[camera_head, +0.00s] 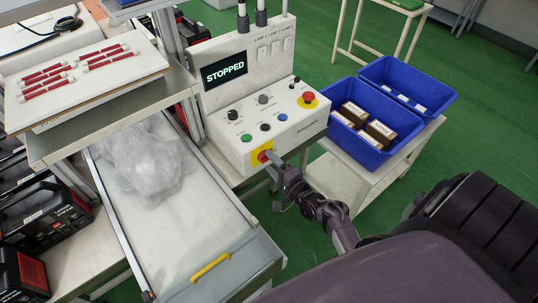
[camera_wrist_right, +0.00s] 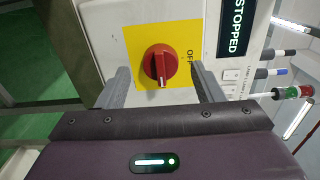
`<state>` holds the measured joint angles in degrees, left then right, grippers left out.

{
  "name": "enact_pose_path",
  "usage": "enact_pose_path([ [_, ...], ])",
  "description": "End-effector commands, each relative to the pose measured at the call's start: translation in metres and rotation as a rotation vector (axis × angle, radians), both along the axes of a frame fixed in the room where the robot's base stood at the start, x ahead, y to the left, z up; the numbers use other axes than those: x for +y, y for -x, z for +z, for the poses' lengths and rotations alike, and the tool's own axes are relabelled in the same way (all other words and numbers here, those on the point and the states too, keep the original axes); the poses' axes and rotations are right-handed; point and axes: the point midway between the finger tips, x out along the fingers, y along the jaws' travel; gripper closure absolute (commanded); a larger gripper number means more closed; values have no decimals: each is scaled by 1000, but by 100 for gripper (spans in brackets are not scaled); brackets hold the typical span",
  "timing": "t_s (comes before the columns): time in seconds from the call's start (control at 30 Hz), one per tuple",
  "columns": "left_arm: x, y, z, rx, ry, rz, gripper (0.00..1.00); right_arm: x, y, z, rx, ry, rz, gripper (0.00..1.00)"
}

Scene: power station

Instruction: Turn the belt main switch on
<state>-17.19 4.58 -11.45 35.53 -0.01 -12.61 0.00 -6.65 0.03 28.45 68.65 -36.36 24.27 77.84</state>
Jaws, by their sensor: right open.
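The belt main switch (camera_head: 263,156) is a red rotary knob on a yellow plate, low on the front of the white control box (camera_head: 287,127). The display (camera_head: 224,71) reads STOPPED. My left gripper is not in view.
The conveyor belt (camera_head: 178,226) with a clear plastic bag (camera_head: 146,160) lies left of the box. Blue bins (camera_head: 375,128) stand on a table at the right. A red emergency button (camera_head: 308,97) and several other buttons sit on the panel above the switch.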

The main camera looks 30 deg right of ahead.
Motion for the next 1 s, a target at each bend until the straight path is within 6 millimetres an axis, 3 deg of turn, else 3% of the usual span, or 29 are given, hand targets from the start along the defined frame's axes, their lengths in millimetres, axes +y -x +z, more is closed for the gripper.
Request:
enact_pose_path([
  [0.2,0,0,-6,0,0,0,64,-3,40,-2,3,1,-1,39],
  [0.37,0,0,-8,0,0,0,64,-4,56,-2,2,-1,0,39],
  [1.0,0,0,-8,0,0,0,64,-5,60,0,1,-1,0,39],
])
